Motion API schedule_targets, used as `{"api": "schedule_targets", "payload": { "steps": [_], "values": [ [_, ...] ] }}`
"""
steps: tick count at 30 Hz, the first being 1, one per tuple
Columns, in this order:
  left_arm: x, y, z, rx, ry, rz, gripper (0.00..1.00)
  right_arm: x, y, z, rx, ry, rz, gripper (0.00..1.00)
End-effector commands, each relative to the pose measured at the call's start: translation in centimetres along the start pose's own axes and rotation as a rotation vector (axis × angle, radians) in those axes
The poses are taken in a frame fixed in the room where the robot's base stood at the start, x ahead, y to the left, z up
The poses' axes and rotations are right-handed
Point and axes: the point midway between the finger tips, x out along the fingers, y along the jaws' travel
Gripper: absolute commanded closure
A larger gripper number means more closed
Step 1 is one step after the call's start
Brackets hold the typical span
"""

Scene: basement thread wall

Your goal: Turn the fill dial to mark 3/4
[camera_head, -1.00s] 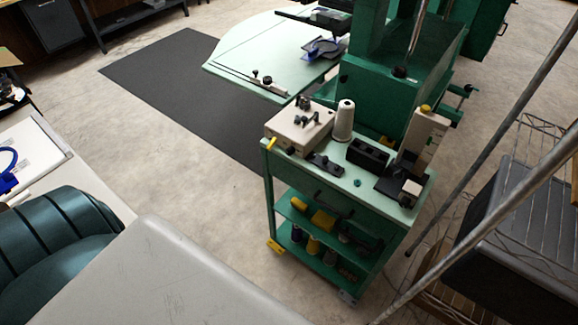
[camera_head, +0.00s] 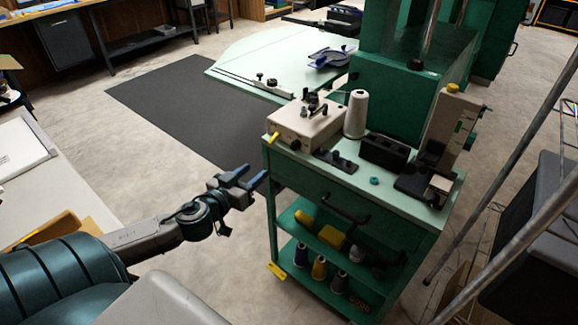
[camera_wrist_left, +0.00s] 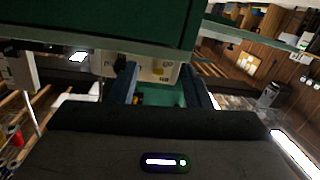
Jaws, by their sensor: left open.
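A beige box-shaped machine (camera_head: 306,124) stands on the left end of the green cart top. A dark round knob (camera_head: 296,145) and a yellow lever are on its front; I cannot read any dial marks, nor tell for sure which part is the fill dial. My left gripper (camera_head: 252,177) is open and empty, left of the cart and lower than its top. In the left wrist view, the open fingers (camera_wrist_left: 160,72) frame part of a beige panel (camera_wrist_left: 155,68) with a dark round part at its left. My right gripper is not in view.
The green cart (camera_head: 330,195) also carries a white thread cone (camera_head: 356,114), a black block (camera_head: 386,152) and a tall beige device (camera_head: 455,127). A metal pole (camera_head: 510,165) stands to the right.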

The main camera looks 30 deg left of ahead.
Motion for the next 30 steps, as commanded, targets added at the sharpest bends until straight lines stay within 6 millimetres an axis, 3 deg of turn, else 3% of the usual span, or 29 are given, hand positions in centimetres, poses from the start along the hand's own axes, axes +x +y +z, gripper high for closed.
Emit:
{"api": "schedule_targets", "payload": {
  "steps": [3, 7, 14, 30],
  "values": [
    [-1.1, 3.3, -2.0, -0.042, 0.057, 0.082, 0.56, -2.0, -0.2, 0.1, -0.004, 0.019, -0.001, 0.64],
    [-1.8, 4.9, -3.3, -0.069, 0.081, 0.121, 0.56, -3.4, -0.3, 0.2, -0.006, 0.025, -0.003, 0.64],
    [-0.7, 5.0, -3.6, -0.077, 0.086, 0.118, 0.56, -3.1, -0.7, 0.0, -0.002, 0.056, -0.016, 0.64],
    [4.8, 5.7, -4.2, -0.08, 0.086, 0.12, 0.56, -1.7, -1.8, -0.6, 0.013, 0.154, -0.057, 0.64]
  ]
}}
